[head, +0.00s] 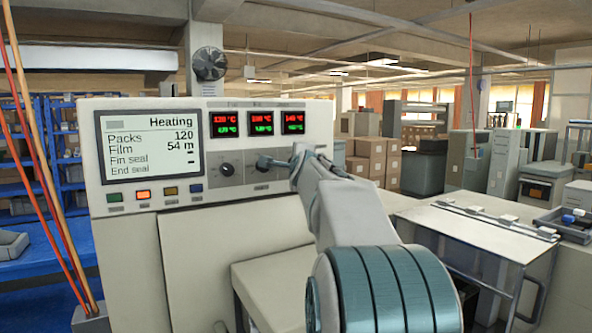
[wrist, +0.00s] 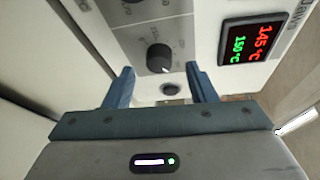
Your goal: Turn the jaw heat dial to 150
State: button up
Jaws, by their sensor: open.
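The jaw heat dial (wrist: 159,58) is a dark round knob with a pale pointer mark, on the grey panel in the wrist view. My gripper (wrist: 160,69) is open, with one blue-grey finger on each side of the dial's lower part. I see gaps beside the knob and no clear contact. The jaw display (wrist: 252,42) beside it reads 145 °C in red and 150 °C in green. In the head view my gripper (head: 270,161) is at the panel under the displays, and my arm hides the jaw dial; the jaw display (head: 293,122) is the rightmost.
A small round fitting (wrist: 171,89) sits below the dial, between the fingers. Another dial (head: 227,169) is on the left of the panel, near a row of coloured buttons (head: 143,195) and a status screen (head: 150,146) headed Heating. A flat white table (head: 480,228) stands at the right.

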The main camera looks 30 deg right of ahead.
jog(key=b+v, duration=0.4)
jog(key=v, duration=0.7)
